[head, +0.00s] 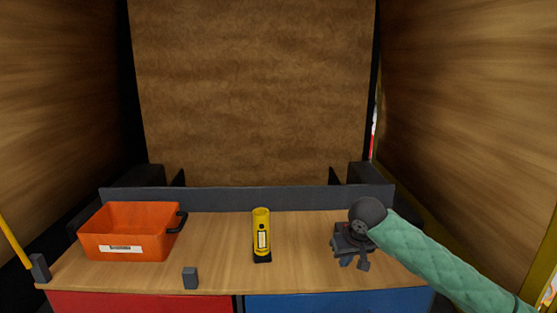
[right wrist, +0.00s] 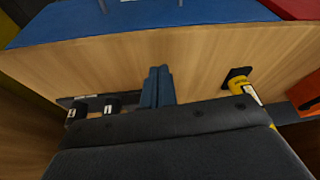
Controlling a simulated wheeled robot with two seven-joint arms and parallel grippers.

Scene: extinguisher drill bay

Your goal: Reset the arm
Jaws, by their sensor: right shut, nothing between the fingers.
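My right arm (head: 440,255), in a green quilted sleeve, comes in from the right in the head view. Its dark wrist is over the right part of the wooden table (head: 215,240). My right gripper (head: 352,258) is below the wrist, right of the yellow cylinder and apart from it. In the right wrist view its two dark fingers (right wrist: 157,86) lie side by side, shut and empty, against the wood behind them. My left arm and left gripper are not in view.
A yellow cylinder (head: 262,232) with a label stands mid-table on a dark base. An orange bin (head: 125,242) is at the left; a small grey block (head: 190,278) is near the front edge. A dark ledge (head: 230,199) runs along the back. Wooden walls close both sides.

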